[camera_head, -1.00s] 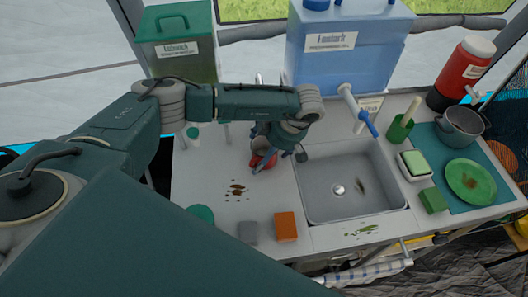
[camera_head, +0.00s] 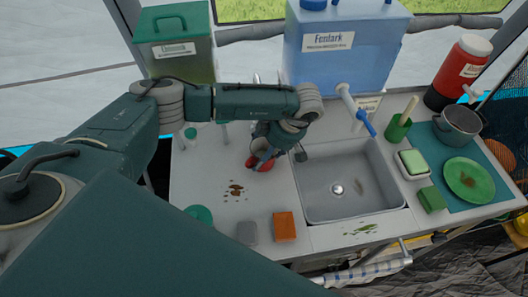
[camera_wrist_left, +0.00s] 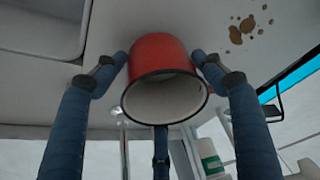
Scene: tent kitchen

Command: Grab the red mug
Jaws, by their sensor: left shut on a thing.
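The red mug (camera_wrist_left: 160,52) has a white inside and shows large in the left wrist view, its open mouth towards the camera. In the head view only a small red part of the mug (camera_head: 260,163) shows below my left gripper (camera_head: 266,152), at the counter left of the sink. In the left wrist view my left gripper (camera_wrist_left: 162,75) has blue fingers on both sides of the mug, and a third finger shows below its rim. The gripper is shut on the mug. Most of the mug is hidden by the gripper in the head view. My right gripper is not in view.
The sink (camera_head: 318,213) is right of the mug. A brown stain (camera_head: 234,190) marks the counter. A blue water container (camera_head: 345,60) stands behind.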

